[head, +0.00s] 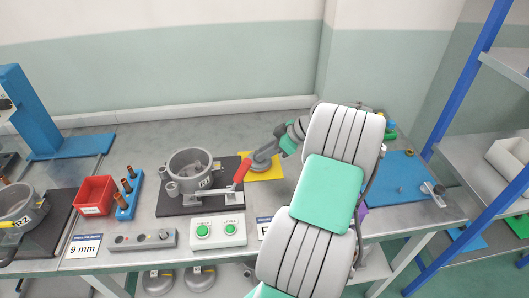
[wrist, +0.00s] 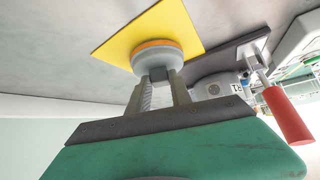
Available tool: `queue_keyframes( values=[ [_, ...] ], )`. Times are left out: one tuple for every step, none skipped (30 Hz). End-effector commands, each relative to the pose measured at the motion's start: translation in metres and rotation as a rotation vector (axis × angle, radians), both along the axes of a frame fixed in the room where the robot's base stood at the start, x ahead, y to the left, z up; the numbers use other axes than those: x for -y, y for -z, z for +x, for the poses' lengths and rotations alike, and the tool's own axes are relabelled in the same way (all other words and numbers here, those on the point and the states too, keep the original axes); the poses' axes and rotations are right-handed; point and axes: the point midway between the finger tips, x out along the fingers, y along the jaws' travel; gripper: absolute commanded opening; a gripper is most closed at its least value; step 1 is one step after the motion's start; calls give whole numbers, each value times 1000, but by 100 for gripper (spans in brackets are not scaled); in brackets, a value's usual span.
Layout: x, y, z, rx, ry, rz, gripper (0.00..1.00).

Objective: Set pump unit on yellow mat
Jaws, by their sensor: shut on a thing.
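The pump unit (head: 261,162) is a round grey piece at the end of my gripper (head: 277,147) in the head view. In the wrist view the pump unit (wrist: 158,58) shows a grey body with an orange ring at its far end. My gripper (wrist: 165,88) is shut on its near part, one finger on each side. The yellow mat (head: 273,174) lies flat on the bench under the pump unit. I cannot tell whether the unit touches the mat.
A grey pot (head: 190,163) in a dark fixture with a red-handled clamp (head: 242,172) stands just left of the mat. A blue mat (head: 402,172) lies right. Bare bench lies behind the mat.

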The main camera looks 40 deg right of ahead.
Motion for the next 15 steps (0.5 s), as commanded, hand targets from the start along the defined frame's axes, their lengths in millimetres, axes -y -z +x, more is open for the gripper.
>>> queue_keyframes(
  values=[
    [0,-1,0,2,0,-2,0],
    [0,-1,0,2,0,-2,0],
    [0,-1,0,2,-1,-1,0],
    [0,-1,0,2,-1,-1,0],
    [0,0,0,2,-1,-1,0],
    [0,2,0,2,-1,-1,0],
    [0,3,0,2,-1,-1,0],
    [0,4,0,0,0,0,26],
    [0,3,0,0,0,0,29],
    [0,3,0,0,0,0,32],
    [0,3,0,0,0,0,34],
    [0,3,0,0,0,0,37],
    [0,3,0,0,0,0,40],
    [0,3,0,0,0,0,42],
    [0,3,0,0,0,0,46]
  ],
)
